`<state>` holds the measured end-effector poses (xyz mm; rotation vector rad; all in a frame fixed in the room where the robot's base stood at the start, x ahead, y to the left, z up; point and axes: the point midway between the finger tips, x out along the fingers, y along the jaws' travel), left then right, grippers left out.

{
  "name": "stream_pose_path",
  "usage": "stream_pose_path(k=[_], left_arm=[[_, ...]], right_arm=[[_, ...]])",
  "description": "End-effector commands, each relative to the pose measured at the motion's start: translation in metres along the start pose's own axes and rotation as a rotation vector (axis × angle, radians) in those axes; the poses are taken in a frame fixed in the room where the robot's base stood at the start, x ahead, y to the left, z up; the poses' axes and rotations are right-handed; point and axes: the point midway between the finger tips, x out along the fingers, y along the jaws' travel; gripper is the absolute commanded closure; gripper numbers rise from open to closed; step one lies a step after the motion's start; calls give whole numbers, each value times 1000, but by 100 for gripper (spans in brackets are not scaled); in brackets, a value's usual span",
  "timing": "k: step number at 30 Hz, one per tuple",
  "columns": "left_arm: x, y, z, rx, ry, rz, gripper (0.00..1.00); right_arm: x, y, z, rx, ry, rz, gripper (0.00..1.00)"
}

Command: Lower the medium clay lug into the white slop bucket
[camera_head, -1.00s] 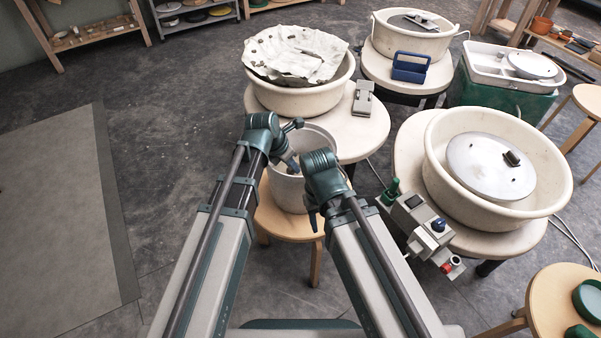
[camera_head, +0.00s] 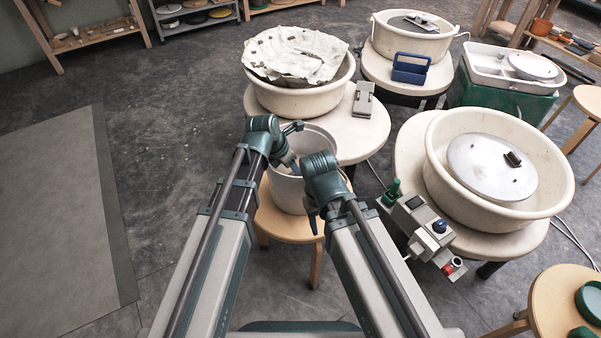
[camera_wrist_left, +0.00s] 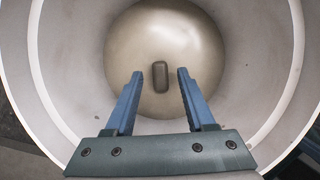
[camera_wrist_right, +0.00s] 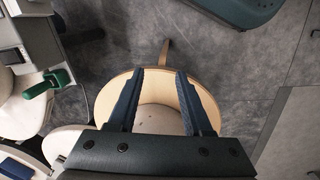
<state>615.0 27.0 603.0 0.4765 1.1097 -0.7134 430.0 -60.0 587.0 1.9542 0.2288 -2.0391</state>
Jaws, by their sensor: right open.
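The white slop bucket (camera_head: 284,192) stands on a round wooden stool, partly hidden by my arms in the head view. The left wrist view looks down into the bucket (camera_wrist_left: 65,60). A small brown clay lug (camera_wrist_left: 160,76) shows at its bottom, in the gap between the fingers of my left gripper (camera_wrist_left: 160,74). The fingers are open and apart from the lug on both sides. My right gripper (camera_wrist_right: 160,72) is open and empty, pointing down beside the bucket over the stool; in the head view it (camera_head: 314,218) is seen edge-on.
The stool (camera_head: 270,222) is close under both arms. To the right, a wheel basin (camera_head: 440,165) has a small dark piece (camera_head: 513,158) on its wheel head. A cloth-covered basin (camera_head: 295,100) stands behind the bucket. The floor at left is clear.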

Motion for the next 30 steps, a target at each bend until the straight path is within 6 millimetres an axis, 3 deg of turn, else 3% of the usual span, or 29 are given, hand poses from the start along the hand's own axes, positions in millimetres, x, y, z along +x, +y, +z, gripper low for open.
stream_pose_path(k=[11,17,30], left_arm=[[0,0,0,0,0,0,39],[-12,0,1,0,0,0,39],[-78,-1,2,-1,0,1,39]], right_arm=[[0,1,0,-1,0,5,50],[-11,2,1,-1,0,4,50],[-73,7,4,0,0,-1,50]])
